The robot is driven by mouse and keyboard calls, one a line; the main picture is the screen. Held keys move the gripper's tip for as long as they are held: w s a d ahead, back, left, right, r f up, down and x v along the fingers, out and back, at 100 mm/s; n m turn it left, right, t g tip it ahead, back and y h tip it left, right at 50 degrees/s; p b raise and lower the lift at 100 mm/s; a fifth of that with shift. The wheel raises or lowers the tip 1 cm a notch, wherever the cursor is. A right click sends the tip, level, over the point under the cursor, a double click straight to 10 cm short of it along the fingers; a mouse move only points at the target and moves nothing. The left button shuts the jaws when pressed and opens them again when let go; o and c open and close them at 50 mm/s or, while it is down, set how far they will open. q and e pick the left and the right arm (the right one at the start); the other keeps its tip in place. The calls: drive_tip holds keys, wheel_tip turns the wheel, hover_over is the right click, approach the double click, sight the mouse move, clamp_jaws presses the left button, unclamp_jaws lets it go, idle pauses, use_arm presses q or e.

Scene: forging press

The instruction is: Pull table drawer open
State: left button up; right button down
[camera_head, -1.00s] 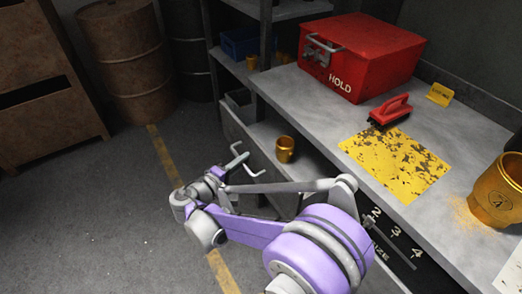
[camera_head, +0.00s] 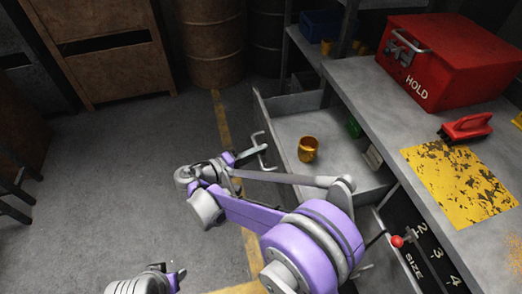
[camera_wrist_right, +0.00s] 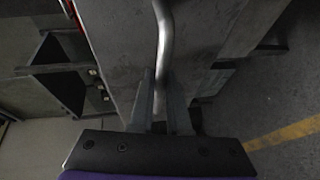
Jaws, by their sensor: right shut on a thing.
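The table drawer (camera_head: 335,147) stands pulled out from under the grey table (camera_head: 380,95), and its inside shows. Its front panel faces left, with a bent metal handle (camera_head: 262,138). My right gripper (camera_head: 250,154) is at this handle, shut on it. In the right wrist view, the handle bar (camera_wrist_right: 164,35) runs down between the two grey fingers (camera_wrist_right: 163,103). An orange cup (camera_head: 308,149) stands in the drawer, and a green object (camera_head: 353,128) lies deeper inside. My right forearm hides the drawer's near part.
On the tabletop are a red HOLD box (camera_head: 455,62), a red-handled brush (camera_head: 466,127) and a worn yellow patch (camera_head: 458,185). A red knob (camera_head: 397,241) sticks out by the SIZE scale. Rusty barrels (camera_head: 210,45) stand behind. The floor (camera_head: 120,170) left of the drawer is clear.

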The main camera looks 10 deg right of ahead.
drive_tip(key=c, duration=0.9)
unclamp_jaws()
drive_tip(key=p+v, duration=0.1)
drive_tip(key=v, duration=0.9)
drive_tip(key=shift+s+a+p, duration=0.2)
drive_tip(key=shift+a+p, duration=0.1)
drive_tip(key=shift+a, duration=0.05)
